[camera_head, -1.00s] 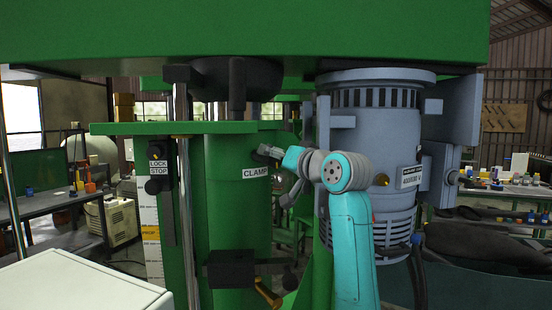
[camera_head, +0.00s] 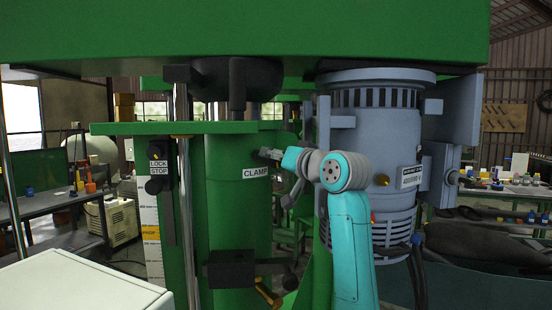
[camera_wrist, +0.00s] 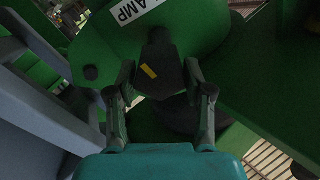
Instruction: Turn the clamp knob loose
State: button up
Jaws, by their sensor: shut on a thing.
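The clamp knob (camera_wrist: 158,62) is dark, with a yellow mark on its face, and sits on the green column below the CLAMP label (camera_wrist: 133,10) in the wrist view. My gripper (camera_wrist: 160,80) has one finger on each side of the knob and is shut on it. In the head view, my gripper (camera_head: 270,153) reaches the green column (camera_head: 228,165) from the right, just above the CLAMP label (camera_head: 256,173). The knob is mostly hidden by the fingers there.
A grey-blue motor (camera_head: 372,125) stands close to the right of my arm. A green flange (camera_head: 170,128) juts out left of the column, above the LOCK STOP label (camera_head: 158,167). A dark block with a brass-tipped lever (camera_head: 268,293) is lower down.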

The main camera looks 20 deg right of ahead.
jog(key=n, duration=0.4)
jog(key=shift+a+n, duration=0.15)
jog(key=shift+n, duration=0.25)
jog(key=n, duration=0.5)
jog(key=shift+s+a+n, duration=0.1)
jog(key=shift+a+n, duration=0.05)
jog(key=shift+n, duration=0.15)
jog(key=n, duration=0.5)
jog(key=shift+a+f, duration=0.1)
jog(key=shift+f, duration=0.05)
jog(key=n, duration=0.5)
jog(key=shift+f, duration=0.1)
jog(key=shift+a+n, duration=0.1)
jog(key=shift+n, duration=0.3)
jog(key=o, duration=1.2)
jog(key=shift+c, duration=0.2)
jog(key=shift+s, duration=0.15)
